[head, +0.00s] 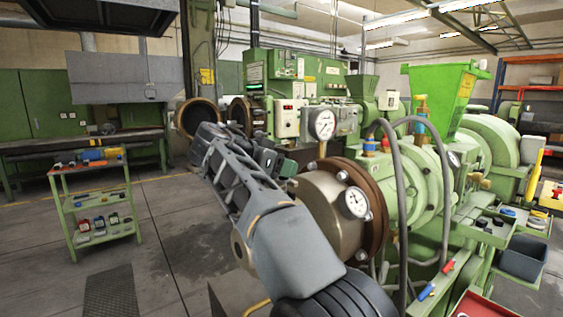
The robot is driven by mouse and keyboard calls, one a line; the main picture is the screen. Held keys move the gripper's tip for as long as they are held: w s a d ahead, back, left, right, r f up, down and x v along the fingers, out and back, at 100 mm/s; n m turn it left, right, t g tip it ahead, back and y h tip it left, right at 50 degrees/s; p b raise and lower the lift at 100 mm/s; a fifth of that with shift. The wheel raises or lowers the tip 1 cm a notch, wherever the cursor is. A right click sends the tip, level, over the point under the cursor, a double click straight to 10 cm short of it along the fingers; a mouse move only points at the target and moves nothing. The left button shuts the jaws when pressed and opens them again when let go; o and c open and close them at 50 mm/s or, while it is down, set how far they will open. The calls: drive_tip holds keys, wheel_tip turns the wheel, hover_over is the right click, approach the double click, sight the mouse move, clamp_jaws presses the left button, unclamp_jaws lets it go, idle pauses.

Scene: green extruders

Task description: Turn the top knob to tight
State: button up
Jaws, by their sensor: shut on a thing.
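My gripper (277,164) is at the far end of my grey arm, in the middle of the head view, beside the green extruder (425,170). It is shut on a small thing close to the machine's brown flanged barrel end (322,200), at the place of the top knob. The knob is mostly hidden by the gripper and my wrist, so its turn angle cannot be read. The fingertips are small and dark here.
A round gauge (322,124) stands above the gripper, and another gauge (356,203) sits on the flange. Grey hoses (402,190) loop at the right. A green trolley (98,205) stands at the left, with free floor (185,225) between it and my arm.

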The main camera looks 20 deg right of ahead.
drive_tip(key=shift+f+m+g, duration=0.2)
drive_tip(key=shift+m+g, duration=0.1)
idle(0.4)
drive_tip(key=o, duration=0.9)
drive_tip(key=shift+r, duration=0.1)
drive_tip(key=shift+p+v, duration=1.65)
drive_tip(key=shift+v, duration=5.3)
drive_tip(key=shift+a, duration=0.1)
